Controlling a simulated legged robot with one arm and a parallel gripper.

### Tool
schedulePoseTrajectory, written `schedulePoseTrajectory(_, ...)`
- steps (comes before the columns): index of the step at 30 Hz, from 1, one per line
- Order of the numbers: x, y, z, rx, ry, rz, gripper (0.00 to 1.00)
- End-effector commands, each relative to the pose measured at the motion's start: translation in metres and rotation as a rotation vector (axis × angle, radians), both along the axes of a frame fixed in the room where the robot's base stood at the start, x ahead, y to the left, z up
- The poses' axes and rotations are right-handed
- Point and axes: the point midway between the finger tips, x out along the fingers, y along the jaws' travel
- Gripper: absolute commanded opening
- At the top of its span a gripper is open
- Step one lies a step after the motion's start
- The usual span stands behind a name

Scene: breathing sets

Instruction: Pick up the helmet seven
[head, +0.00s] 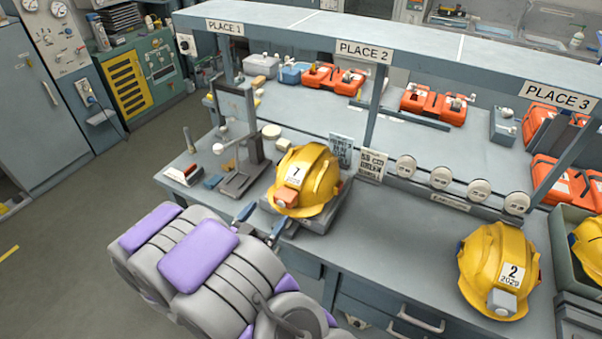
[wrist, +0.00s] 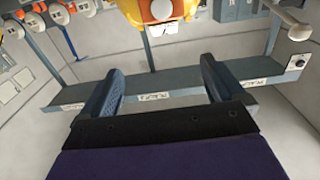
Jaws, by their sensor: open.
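The yellow helmet seven (head: 318,180) sits on a low grey stand (head: 315,222) at the workbench's front edge, with a white label reading 7 and an orange-and-white lamp on its front. My gripper (head: 264,220) is open and empty in front of the helmet, to its lower left in the head view. In the wrist view my gripper (wrist: 162,85) shows two blue-grey fingers wide apart. The helmet's lower part (wrist: 148,12) shows at the top edge there, beyond the fingertips; the rest is cut off.
Helmet two (head: 488,262) stands on the bench at the right, and another yellow helmet (head: 587,247) is partly in a grey-green crate (head: 560,232). A grey metal stand (head: 245,178) is close left of helmet seven. Orange cases (head: 330,79) lie farther back. Bare bench lies between helmets seven and two.

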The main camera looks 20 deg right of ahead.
Motion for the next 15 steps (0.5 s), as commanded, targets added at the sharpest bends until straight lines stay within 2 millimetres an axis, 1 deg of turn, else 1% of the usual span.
schedulePoseTrajectory(8, 0.022, -0.021, -0.002, -0.004, -0.001, -0.003, 0.96)
schedulePoseTrajectory(15, 0.043, -0.048, -0.001, -0.005, 0.0, -0.002, 0.96)
